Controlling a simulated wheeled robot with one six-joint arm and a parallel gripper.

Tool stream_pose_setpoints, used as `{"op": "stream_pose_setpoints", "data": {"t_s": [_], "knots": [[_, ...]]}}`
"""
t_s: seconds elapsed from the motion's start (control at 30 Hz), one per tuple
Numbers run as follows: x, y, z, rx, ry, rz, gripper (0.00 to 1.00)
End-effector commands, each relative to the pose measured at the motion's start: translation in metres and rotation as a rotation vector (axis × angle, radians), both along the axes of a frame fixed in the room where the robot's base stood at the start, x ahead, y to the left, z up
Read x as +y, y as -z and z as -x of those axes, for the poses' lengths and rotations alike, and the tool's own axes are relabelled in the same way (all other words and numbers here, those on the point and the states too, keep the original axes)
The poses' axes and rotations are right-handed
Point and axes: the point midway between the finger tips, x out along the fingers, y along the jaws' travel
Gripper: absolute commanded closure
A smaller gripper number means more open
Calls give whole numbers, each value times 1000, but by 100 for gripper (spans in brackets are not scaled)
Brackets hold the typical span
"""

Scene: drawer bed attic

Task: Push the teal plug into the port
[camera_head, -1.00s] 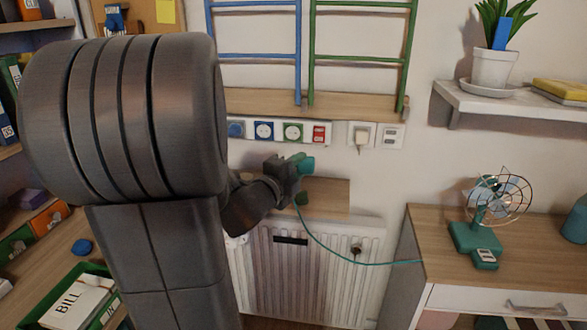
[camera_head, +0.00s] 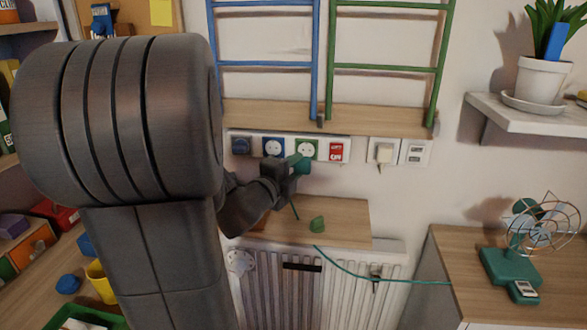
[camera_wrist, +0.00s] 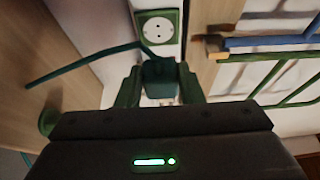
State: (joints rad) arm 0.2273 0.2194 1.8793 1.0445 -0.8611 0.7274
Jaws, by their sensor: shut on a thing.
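The teal plug (camera_head: 303,166) is held in my gripper (camera_head: 288,176), just below and in front of the green-framed round port (camera_head: 307,149) on the wall strip. In the wrist view the plug (camera_wrist: 160,75) sits between my gripper's fingers (camera_wrist: 158,88), which are shut on it. The green-framed port (camera_wrist: 157,27) shows beyond the plug there, its two holes uncovered. The plug looks apart from the port, though the exact gap cannot be told. Its teal cord (camera_head: 390,280) runs down and right towards the teal fan (camera_head: 525,245).
A wooden shelf (camera_head: 345,215) bearing a small green object (camera_head: 317,225) lies below, above a radiator (camera_head: 340,290).

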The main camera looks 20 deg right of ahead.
Motion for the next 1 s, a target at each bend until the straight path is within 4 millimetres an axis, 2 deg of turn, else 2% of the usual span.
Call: {"op": "stream_pose_setpoints", "data": {"t_s": [0.27, 0.7, 1.0], "knots": [[-5, -1, -8, -1, 0, 1, 89], [-25, -1, -41, 1, 0, 1, 89], [-30, 0, -50, 0, 0, 0, 89]]}}
